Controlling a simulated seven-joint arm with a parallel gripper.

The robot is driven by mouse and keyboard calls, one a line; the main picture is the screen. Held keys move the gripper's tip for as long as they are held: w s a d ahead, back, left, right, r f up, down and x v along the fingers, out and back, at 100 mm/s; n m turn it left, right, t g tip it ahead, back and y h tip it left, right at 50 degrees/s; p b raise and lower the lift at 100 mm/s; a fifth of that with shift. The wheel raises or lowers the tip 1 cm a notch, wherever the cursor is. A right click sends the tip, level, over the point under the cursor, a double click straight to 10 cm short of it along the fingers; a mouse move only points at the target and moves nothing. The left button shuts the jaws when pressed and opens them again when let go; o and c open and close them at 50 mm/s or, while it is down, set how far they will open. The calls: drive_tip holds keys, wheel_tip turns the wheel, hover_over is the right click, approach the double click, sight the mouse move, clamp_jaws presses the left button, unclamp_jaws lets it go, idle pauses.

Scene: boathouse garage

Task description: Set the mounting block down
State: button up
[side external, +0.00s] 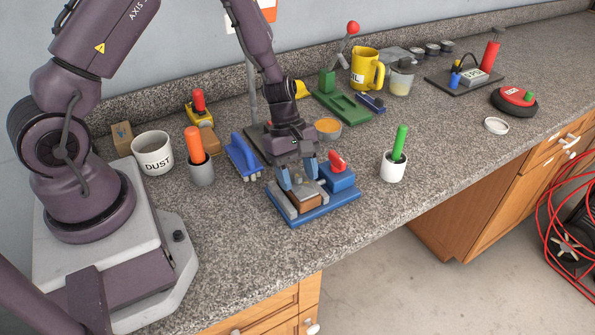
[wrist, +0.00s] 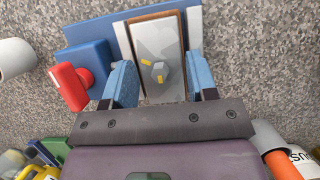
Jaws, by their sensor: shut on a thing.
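The mounting block (side external: 304,202) has brown sides and, in the wrist view, a grey top plate (wrist: 157,42) with a grey bolt and two yellow tabs. My gripper (side external: 299,181) is shut on it, with one light-blue finger on each side, as the wrist view also shows. The block is over a blue fixture (side external: 319,213) and lies between its two pale rails, long side parallel to them. I cannot tell whether its underside touches the fixture base. A blue clamp body with a red knob (side external: 337,162) sits on the fixture, beside the block.
A white cup with a green-handled tool (side external: 393,167) stands to the right. A grey cup with an orange-handled tool (side external: 201,170), a blue brush-like tool (side external: 243,156) and a DUST mug (side external: 153,154) are to the left. An orange-filled bowl (side external: 328,128) is behind. The counter's front edge is close.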

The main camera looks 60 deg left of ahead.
drive_tip(key=shift+f, duration=0.2)
drive_tip(key=o, duration=1.1)
drive_tip(key=shift+o, duration=0.2)
drive_tip(key=v, duration=1.3)
clamp_jaws()
